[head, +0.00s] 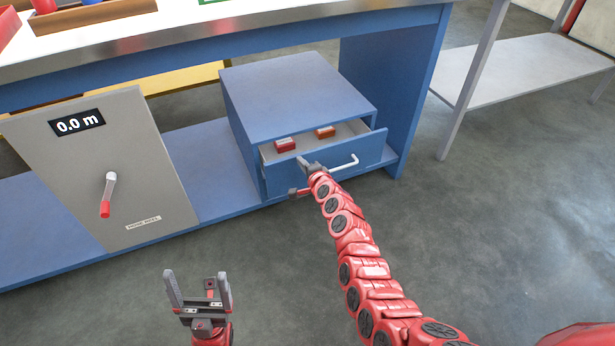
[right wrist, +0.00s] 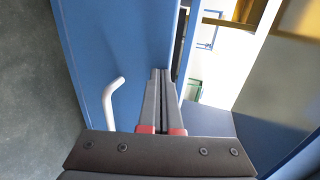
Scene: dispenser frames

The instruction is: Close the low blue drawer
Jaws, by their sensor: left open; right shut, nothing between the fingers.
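The low blue drawer (head: 370,152) sticks part way out of a blue cabinet (head: 295,95) under the workbench, with its light interior showing. It has a white bar handle (head: 343,163), also visible in the right wrist view (right wrist: 110,100). My right gripper (head: 303,163) is at the drawer front, left of the handle. Its fingers are together and empty in the right wrist view (right wrist: 160,78), beside the blue front panel; I cannot tell whether they touch it. My left gripper (head: 198,280) is open and empty, low in the head view, apart from the drawer.
A red block (head: 285,145) and an orange-red block (head: 325,132) lie in the drawer. A grey hose reel panel (head: 105,170) with a crank stands left of the cabinet. A grey shelf (head: 525,70) stands at right. The floor (head: 490,210) in front is clear.

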